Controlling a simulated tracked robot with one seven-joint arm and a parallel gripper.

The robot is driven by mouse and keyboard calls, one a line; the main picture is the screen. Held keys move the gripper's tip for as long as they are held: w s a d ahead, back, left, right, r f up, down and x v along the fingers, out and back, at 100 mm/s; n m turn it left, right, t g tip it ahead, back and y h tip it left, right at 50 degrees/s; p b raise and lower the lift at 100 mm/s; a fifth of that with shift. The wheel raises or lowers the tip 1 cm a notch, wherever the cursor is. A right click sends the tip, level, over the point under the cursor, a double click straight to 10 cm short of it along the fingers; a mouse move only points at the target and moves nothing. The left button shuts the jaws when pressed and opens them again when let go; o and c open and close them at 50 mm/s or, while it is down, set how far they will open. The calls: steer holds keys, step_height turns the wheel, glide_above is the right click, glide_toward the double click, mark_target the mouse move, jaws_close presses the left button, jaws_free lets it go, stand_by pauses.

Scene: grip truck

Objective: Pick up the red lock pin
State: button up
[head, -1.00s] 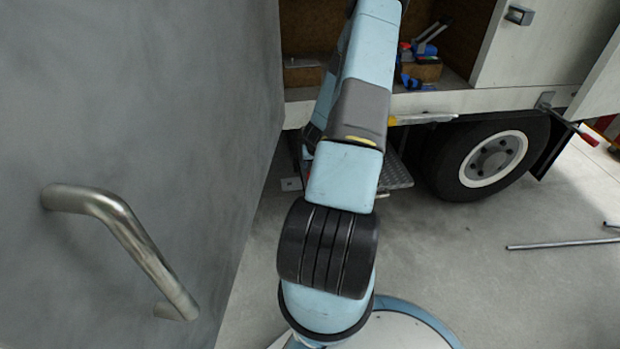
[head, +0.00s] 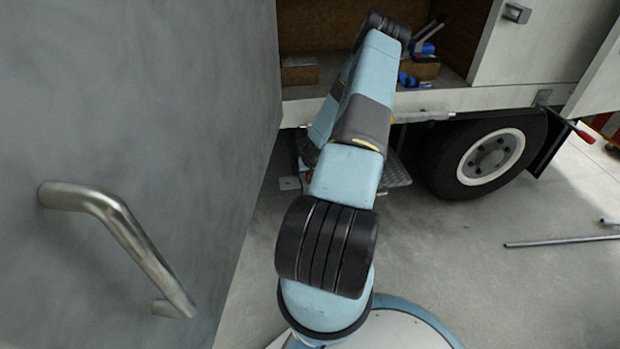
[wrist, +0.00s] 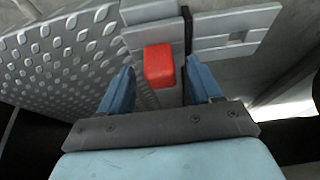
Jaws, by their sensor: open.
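The red lock pin (wrist: 159,65) shows in the wrist view as a red block against a grey metal bracket (wrist: 150,38). My gripper (wrist: 160,85) is open, with one blue finger to the left of the pin and one to the right. The pin lies ahead of the gap between the fingertips, apart from both as far as I can tell. In the head view my own arm reaches toward the truck and hides the gripper and most of the area below the truck's edge.
A treaded metal step (wrist: 60,60) lies left of the pin, and a flat metal plate (wrist: 238,32) lies right. In the head view, a truck wheel (head: 490,157) stands right of my arm. A grey panel with a handle (head: 120,235) fills the left. Open floor lies front right.

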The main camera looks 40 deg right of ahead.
steer(key=shift+w+d+f, duration=0.1)
steer(key=shift+w+f, duration=0.1)
steer(key=shift+f, duration=0.3)
steer(key=c, duration=1.1)
